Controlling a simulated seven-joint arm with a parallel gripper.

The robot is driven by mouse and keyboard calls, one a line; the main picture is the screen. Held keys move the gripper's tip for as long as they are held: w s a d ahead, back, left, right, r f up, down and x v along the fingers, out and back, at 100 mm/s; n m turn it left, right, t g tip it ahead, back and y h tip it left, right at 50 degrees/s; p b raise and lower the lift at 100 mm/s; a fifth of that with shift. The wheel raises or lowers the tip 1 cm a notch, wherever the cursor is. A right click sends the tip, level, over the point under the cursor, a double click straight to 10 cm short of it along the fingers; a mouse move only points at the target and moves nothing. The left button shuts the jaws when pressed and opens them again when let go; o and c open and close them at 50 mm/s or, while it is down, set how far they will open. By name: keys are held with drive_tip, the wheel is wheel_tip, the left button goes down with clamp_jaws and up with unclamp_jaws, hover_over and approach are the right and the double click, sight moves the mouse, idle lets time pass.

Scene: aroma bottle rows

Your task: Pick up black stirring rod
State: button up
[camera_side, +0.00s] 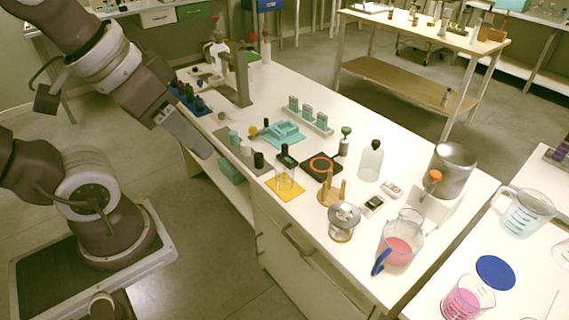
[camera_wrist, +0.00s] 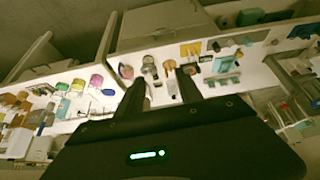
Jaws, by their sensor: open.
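I cannot pick out a black stirring rod for sure in either view. My gripper (camera_side: 208,155) is at the left of the side view, off the near left edge of the white table (camera_side: 310,85) and above floor level. In the wrist view my gripper (camera_wrist: 161,77) has its two dark fingers apart with nothing held between them. A wooden stand (camera_side: 332,192) and a metal-topped burner (camera_side: 344,222) are nearer the right end.
A pitcher of pink liquid (camera_side: 399,240), a silver machine (camera_side: 455,170) and a clear bottle (camera_side: 370,160) crowd the right end. A tall grey stand (camera_side: 241,75) rises at the back left. A teal rack (camera_side: 284,133) sits mid-table. Bare white surface runs along the far edge.

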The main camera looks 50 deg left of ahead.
drive_tip(key=w+a+r+n+g, duration=0.1)
drive_tip(key=w+a+n, duration=0.1)
drive_tip(key=w+n, duration=0.45)
drive_tip(key=n+g, duration=0.5)
drive_tip(key=n, duration=1.1)
hover_over(285, 145)
drive_tip(key=shift+m, duration=0.25)
drive_tip(key=f, duration=1.9)
drive_tip(key=shift+a+f, duration=0.25)
drive_tip(key=shift+a, duration=0.1)
drive_tip(key=f, duration=0.7)
drive_tip(key=shift+d, duration=0.35)
drive_tip(key=shift+r, duration=0.1)
clamp_jaws()
